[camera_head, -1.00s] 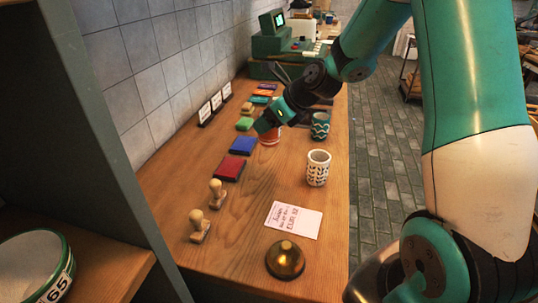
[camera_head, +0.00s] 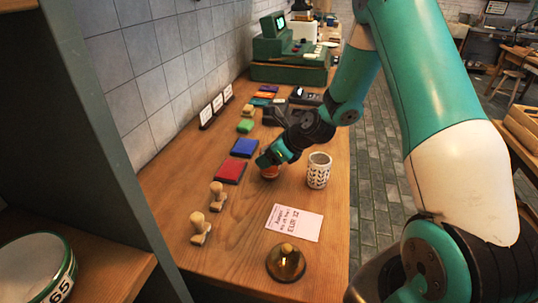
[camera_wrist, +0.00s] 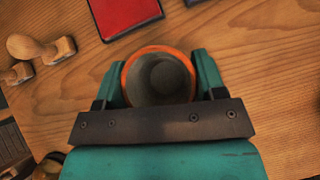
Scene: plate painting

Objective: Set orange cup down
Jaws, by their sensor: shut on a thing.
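The orange cup (camera_head: 270,172) is mostly hidden behind my gripper (camera_head: 268,161) in the head view. In the wrist view, the orange rim of the cup (camera_wrist: 160,56) and its grey inside face the camera, between the two teal fingers of my gripper (camera_wrist: 160,75). My gripper is shut on the cup. The cup is low over the wooden counter (camera_head: 250,255), left of a white patterned cup (camera_head: 318,171) and right of the red ink pad (camera_head: 229,171). I cannot tell whether its base touches the counter.
Two wooden stamps (camera_head: 199,228) stand at the left front. A handwritten card (camera_head: 293,222) and a brass bell (camera_head: 285,262) are at the front right. A blue pad (camera_head: 244,147) and a green pad (camera_head: 244,126) lie farther back. The counter between stamps and card is clear.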

